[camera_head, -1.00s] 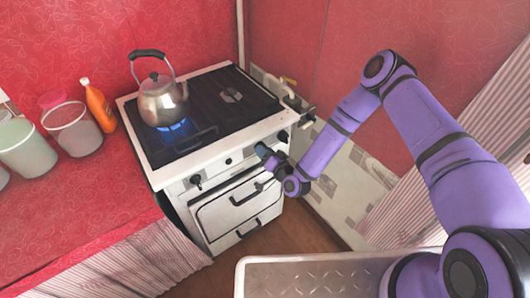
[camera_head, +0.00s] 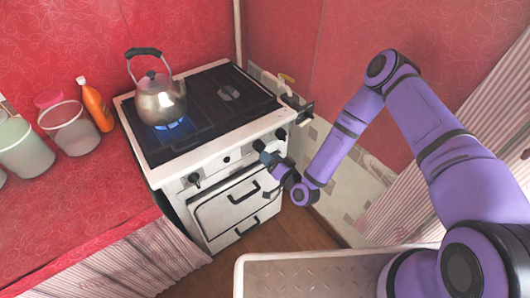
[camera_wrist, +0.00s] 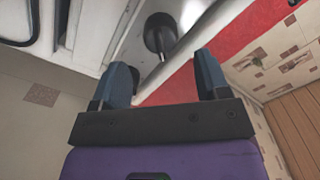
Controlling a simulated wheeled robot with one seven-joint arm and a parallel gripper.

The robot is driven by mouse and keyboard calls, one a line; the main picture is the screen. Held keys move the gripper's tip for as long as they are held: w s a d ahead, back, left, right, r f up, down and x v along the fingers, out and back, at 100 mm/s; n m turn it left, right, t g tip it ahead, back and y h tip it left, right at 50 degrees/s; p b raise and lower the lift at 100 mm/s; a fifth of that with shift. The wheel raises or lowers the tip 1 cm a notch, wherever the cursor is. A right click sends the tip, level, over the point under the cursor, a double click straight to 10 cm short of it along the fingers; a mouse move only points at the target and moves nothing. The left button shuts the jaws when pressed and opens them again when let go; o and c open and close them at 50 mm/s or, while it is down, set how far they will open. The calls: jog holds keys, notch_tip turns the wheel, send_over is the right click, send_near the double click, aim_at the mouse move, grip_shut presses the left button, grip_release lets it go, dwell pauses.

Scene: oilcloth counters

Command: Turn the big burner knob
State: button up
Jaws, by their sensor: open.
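The stove (camera_head: 205,158) has a row of black knobs on its white front panel. In the head view, one knob (camera_head: 194,179) is at the left, a small one (camera_head: 227,160) in the middle, and another (camera_head: 281,134) near the right end. I cannot tell which one is the big burner knob. My gripper (camera_head: 268,161) is close to the right part of the panel. In the wrist view, my gripper (camera_wrist: 162,68) is open and empty. A black knob (camera_wrist: 158,34) shows just beyond and between its two fingertips, apart from them.
A steel kettle (camera_head: 160,102) stands over a lit blue flame on the stove top. The oven door handle (camera_head: 244,193) juts out below the panel. Canisters (camera_head: 70,132) and an orange bottle (camera_head: 96,106) stand on the red counter at left.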

jog(key=v, duration=0.5)
jog(key=shift+s+d, duration=0.2)
jog(key=shift+s, duration=0.1)
